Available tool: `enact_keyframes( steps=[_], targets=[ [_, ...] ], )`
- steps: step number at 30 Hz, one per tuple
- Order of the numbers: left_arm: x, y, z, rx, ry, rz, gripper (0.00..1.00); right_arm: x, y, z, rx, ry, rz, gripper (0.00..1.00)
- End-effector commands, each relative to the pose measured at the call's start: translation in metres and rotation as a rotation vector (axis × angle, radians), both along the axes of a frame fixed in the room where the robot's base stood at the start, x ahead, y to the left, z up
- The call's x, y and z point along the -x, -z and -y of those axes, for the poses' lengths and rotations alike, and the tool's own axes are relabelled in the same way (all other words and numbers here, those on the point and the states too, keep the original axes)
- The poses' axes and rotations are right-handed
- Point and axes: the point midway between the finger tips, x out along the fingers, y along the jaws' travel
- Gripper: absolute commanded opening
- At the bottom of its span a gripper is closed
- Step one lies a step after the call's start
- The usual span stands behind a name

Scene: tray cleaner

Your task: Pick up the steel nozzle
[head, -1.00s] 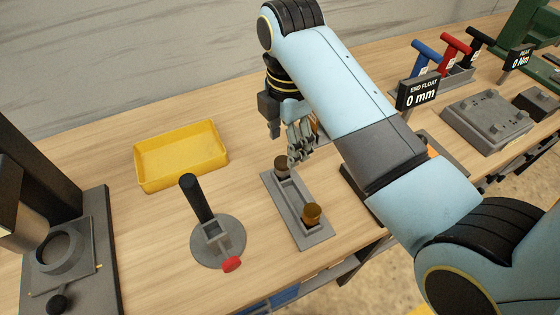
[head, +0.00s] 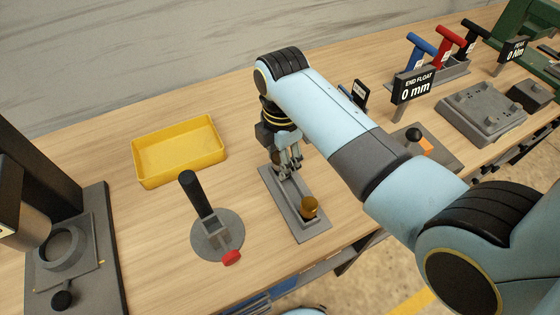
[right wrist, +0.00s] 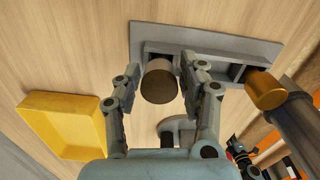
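The steel nozzle, a dull grey-brown cylinder (right wrist: 160,82), stands at one end of the grey holder (right wrist: 220,42). In the head view the holder (head: 312,229) lies on the bench, and the nozzle is mostly hidden by the gripper. A brass-coloured nozzle (head: 309,206) is at the holder's near end; it also shows in the right wrist view (right wrist: 264,90). My right gripper (head: 286,168) is over the holder's far end. In the right wrist view its open fingers (right wrist: 160,88) stand either side of the steel nozzle, with gaps visible. My left gripper is out of view.
A yellow tray (head: 180,152) lies left of the holder. A black-handled lever with a red knob (head: 198,195) stands between the holder and a dark press (head: 68,240). The END FLOAT display (head: 414,87) and coloured-handled tools (head: 440,55) are at the right.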

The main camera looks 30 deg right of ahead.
Motion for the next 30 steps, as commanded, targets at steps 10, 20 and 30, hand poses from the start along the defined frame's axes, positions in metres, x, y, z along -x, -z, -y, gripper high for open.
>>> enact_keyframes(
  steps=[10,20,30],
  targets=[
    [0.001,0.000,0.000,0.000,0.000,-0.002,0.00,0.000,0.000,0.000,0.000,0.000,0.000,0.00],
    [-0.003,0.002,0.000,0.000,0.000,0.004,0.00,-0.001,-0.006,0.000,0.000,0.000,0.003,0.00],
    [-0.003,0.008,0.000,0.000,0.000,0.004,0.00,0.020,-0.052,0.010,0.002,0.000,0.000,0.00]
  ],
)
